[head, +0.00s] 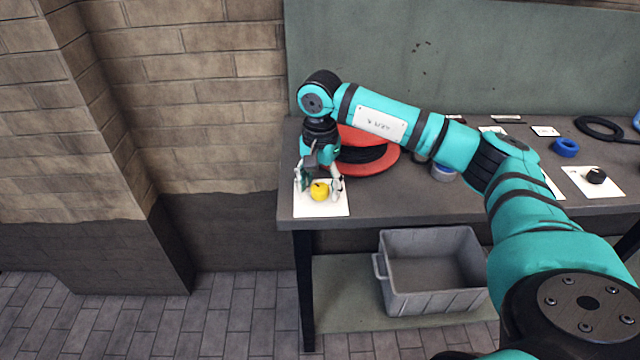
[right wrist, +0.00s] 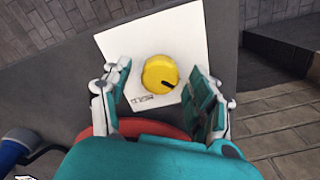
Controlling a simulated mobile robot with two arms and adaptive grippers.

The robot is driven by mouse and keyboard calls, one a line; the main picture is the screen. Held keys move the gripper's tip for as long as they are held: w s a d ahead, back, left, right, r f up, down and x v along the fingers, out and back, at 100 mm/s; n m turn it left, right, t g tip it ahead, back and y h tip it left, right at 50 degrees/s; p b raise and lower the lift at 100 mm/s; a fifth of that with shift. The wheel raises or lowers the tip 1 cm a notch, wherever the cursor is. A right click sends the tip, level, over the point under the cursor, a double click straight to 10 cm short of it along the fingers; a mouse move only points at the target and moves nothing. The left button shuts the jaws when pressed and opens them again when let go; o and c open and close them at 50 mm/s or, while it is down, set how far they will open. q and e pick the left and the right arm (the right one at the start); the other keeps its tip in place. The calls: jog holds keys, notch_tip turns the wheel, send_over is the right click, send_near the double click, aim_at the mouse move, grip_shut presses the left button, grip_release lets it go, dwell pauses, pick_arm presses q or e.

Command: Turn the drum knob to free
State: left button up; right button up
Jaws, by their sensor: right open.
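The drum knob (head: 320,191) is a round yellow knob on a white plate (head: 321,208) at the near left corner of the bench. My right gripper (head: 319,186) is pointed down over the knob. In the right wrist view its open fingers (right wrist: 163,92) stand on both sides of the knob with a gap on each side. My left gripper is not in view.
A red reel with a black winding (head: 378,160) lies just behind my gripper. Farther right on the bench (head: 400,212) are a blue ring (head: 565,147), a black knob on a white plate (head: 595,176) and a black coil (head: 598,127). A grey bin (head: 432,300) sits on the lower shelf.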

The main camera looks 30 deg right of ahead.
aim_at(320, 187)
notch_tip(320, 187, up, 12)
dwell(0.4)
dwell(0.5)
